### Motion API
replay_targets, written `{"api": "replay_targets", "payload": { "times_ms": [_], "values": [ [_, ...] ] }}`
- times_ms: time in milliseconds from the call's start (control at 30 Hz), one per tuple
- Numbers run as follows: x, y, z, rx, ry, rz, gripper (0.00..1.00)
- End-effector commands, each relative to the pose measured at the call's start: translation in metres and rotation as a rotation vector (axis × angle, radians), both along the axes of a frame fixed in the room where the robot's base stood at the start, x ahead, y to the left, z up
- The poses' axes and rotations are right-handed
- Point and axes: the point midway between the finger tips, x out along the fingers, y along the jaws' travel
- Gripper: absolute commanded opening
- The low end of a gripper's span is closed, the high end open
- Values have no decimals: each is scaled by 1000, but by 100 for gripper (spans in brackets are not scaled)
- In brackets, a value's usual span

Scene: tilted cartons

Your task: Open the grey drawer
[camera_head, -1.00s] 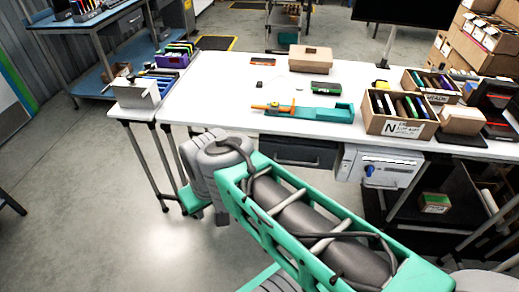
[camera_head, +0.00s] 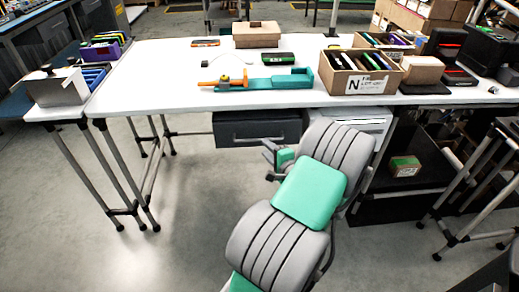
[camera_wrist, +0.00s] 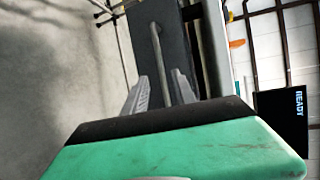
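The grey drawer (camera_head: 240,130) hangs under the white table's front edge in the head view and looks closed. In the wrist view, its dark front (camera_wrist: 143,40) is at the top centre, with a long bar handle (camera_wrist: 158,55) running down the picture. My gripper (camera_wrist: 163,82) is open, with one finger on each side of the handle's lower end. The fingers look apart, and I cannot tell whether either touches the bar. In the head view, my gripper (camera_head: 270,152) is at the drawer's lower right, partly hidden by my arm.
A white unit (camera_head: 375,122) is right of the drawer, partly behind my arm. The floor at left is clear.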

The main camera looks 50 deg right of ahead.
Motion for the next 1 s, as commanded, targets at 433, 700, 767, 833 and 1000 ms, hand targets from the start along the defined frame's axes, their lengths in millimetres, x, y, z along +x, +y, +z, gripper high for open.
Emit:
{"api": "replay_targets", "payload": {
  "times_ms": [433, 700, 767, 833, 1000],
  "values": [
    [57, -32, -12, 4, -13, -13, 32],
    [64, -37, -13, 3, -12, -17, 32],
    [64, -37, -13, 3, -12, -17, 32],
    [64, -37, -13, 3, -13, -16, 28],
    [64, -37, -13, 4, -12, -16, 14]
  ]
}}
